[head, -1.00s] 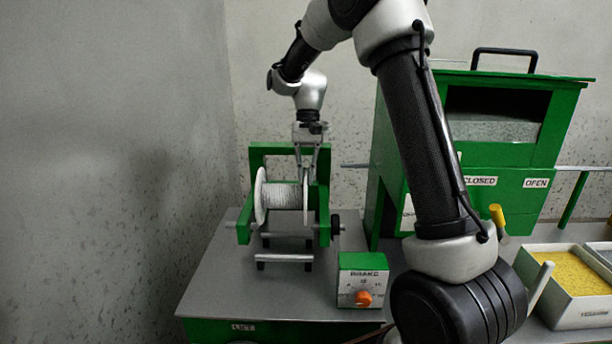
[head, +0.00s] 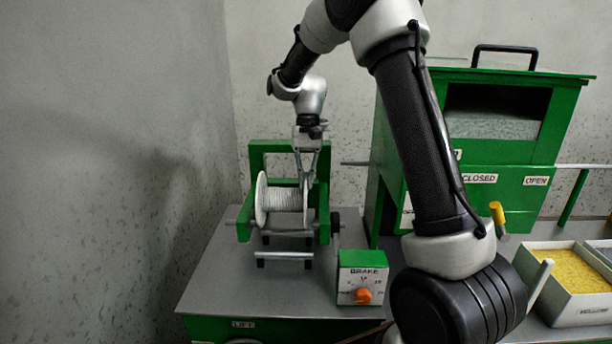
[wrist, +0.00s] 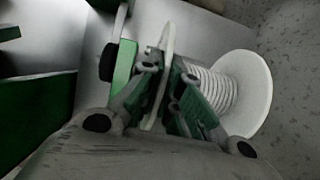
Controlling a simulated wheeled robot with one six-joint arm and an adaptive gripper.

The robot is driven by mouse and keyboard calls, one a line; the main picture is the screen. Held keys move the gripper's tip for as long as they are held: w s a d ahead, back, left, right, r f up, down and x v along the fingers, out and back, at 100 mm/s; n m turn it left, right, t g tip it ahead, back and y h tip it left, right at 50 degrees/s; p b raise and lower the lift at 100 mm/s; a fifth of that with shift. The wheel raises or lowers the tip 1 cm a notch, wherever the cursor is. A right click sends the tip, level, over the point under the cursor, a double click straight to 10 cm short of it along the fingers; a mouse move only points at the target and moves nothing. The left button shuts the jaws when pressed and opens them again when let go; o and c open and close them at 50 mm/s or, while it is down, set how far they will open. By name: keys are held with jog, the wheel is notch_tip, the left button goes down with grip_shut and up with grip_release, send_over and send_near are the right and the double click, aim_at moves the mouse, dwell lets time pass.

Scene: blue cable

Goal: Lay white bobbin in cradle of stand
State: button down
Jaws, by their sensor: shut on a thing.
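The white bobbin (head: 283,199), wound with pale cable, is at the green stand (head: 242,226), between its two side arms. Its axle ends show near both arms, but I cannot tell whether they bear fully on the cradle. My gripper (head: 306,178) points down from above and is shut on the bobbin's right flange. In the wrist view my gripper's fingers (wrist: 165,95) pinch the thin flange edge-on, with the wound bobbin (wrist: 258,92) and its other flange to the right. The fingers hide part of the winding and the cradle there.
A brake box (head: 362,277) with an orange knob stands in front of the stand on the grey table (head: 215,285). A large green hopper (head: 500,150) stands to the right, with a yellow-filled tray (head: 568,285) farther right. The left of the table is clear.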

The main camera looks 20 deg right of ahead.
jog(key=shift+f, duration=4.05)
jog(key=c, duration=1.5)
grip_release()
jog(key=shift+c, duration=0.2)
jog(key=v, duration=1.2)
jog(key=shift+s+r, duration=0.15)
